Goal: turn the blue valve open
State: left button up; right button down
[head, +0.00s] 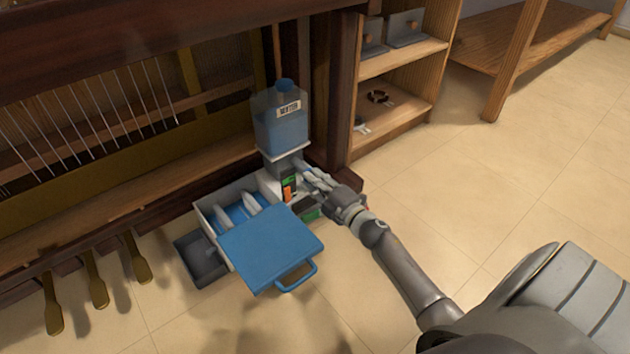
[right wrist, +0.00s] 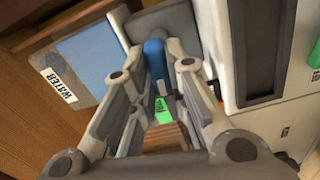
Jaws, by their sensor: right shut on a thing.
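The blue valve (right wrist: 156,62) shows as a blue lever between my fingers in the right wrist view. A green label with small writing (right wrist: 162,110) is just below it. In the head view the valve is hidden behind my right gripper (head: 307,174), which reaches the white machine (head: 267,183) below the water tank (head: 281,128). My right gripper is shut on the valve, with a finger on each side of it. The tank is see-through, holds blue water and has a WATER label; it also shows in the right wrist view (right wrist: 92,58). My left gripper is out of view.
The machine's blue lid (head: 270,246) with a handle hangs forward over the floor. A dark tray (head: 201,259) lies to its left. Brass pedals (head: 95,280) and the piano frame are at the left. A wooden shelf (head: 405,60) stands behind. The tiled floor at right is clear.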

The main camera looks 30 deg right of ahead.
jog(key=shift+a+f+n, duration=0.1)
jog(key=shift+n, duration=0.9)
jog(key=c, duration=1.4)
grip_release()
jog(key=shift+s, duration=0.1)
jog(key=s, duration=0.8)
jog(key=s+d, duration=0.1)
jog(key=s, duration=0.2)
jog(key=shift+s, duration=0.4)
